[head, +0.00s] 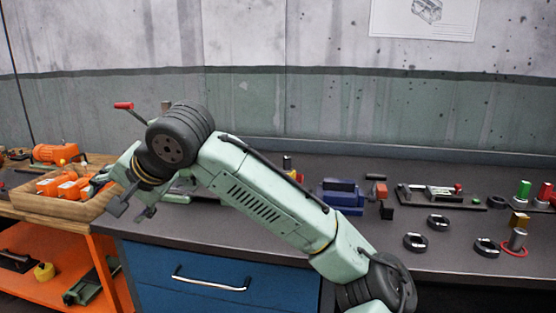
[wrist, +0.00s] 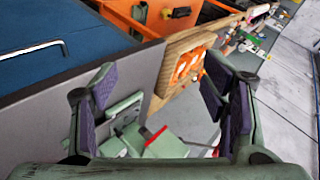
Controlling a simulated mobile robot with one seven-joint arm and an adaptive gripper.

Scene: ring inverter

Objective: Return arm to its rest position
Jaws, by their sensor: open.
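My green arm reaches from the lower right of the head view up and left over the dark counter (head: 290,235). My gripper (head: 131,208) is at its left end, pointing down near the counter's left edge and in front of the wooden tray (head: 62,206). In the wrist view my gripper (wrist: 160,80) has its two purple-lined fingers wide apart. Nothing is held between them. A green device with a red-tipped lever (wrist: 155,135) shows below and between the fingers; in the head view the red lever tip (head: 123,105) rises behind my arm.
The tray holds orange parts (head: 72,187) and stands on an orange workbench (head: 45,240). Blue drawers (head: 170,275) with a handle are below the counter. A blue vise-like block (head: 341,196), black rings (head: 437,222) and small fixtures (head: 440,193) stand right of my arm. A wall rises behind.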

